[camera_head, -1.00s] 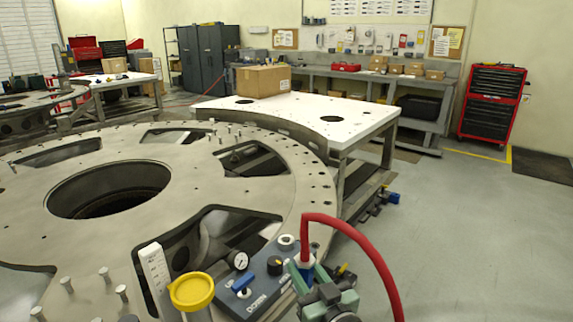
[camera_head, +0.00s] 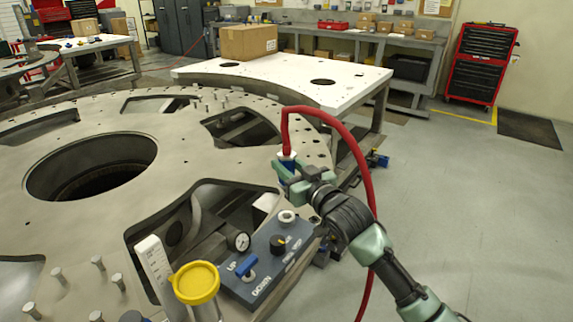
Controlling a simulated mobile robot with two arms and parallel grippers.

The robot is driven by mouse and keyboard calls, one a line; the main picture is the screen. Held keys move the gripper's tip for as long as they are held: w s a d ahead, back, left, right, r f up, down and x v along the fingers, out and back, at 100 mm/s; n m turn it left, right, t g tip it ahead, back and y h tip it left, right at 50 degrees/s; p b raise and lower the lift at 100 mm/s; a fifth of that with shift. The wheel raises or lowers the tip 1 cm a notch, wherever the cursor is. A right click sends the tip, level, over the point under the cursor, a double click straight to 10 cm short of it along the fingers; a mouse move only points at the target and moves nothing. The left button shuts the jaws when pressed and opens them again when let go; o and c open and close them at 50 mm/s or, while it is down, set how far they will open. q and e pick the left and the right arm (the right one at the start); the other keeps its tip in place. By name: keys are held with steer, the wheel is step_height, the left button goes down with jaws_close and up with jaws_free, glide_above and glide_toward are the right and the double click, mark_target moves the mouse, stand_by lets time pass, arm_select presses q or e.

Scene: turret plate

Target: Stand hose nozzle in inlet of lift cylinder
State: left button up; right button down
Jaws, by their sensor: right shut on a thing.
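My right gripper (camera_head: 288,171) is shut on the hose nozzle (camera_head: 287,158), whose white and blue body shows between and above the fingers. The nozzle looks roughly upright; its lower end is hidden by the gripper. A red hose (camera_head: 357,150) rises from its top, arcs right and hangs down behind my right arm. The gripper is above and beyond the blue-grey control panel (camera_head: 262,262). A grey cylinder with a yellow, cup-like top (camera_head: 196,282), seemingly the lift cylinder and its inlet, stands at the bottom, left of the panel and well apart from the nozzle. My left gripper is out of view.
A white scale strip (camera_head: 154,266) stands left of the yellow top. The large turret plate (camera_head: 90,225) has openings and upright studs.

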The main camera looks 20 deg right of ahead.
step_height(320, 180, down, 5)
steer(key=b, duration=0.4)
steer(key=shift+f+b, duration=0.2)
steer(key=shift+b, duration=0.2)
steer(key=shift+w+f+b, duration=0.1)
steer(key=shift+f+b, duration=0.25)
steer(key=shift+f, duration=0.6)
steer(key=shift+p, duration=0.4)
steer(key=shift+f+b, duration=0.95)
steer(key=shift+f, duration=1.05)
stand_by(1.1)
steer(key=c, duration=0.9)
jaws_free()
steer(key=shift+c, duration=0.2)
steer(key=shift+s, duration=0.2)
steer(key=v, duration=0.7)
steer(key=shift+s+d+b, duration=0.1)
steer(key=shift+s+b, duration=0.15)
steer(key=shift+b, duration=0.15)
steer(key=shift+s, duration=0.1)
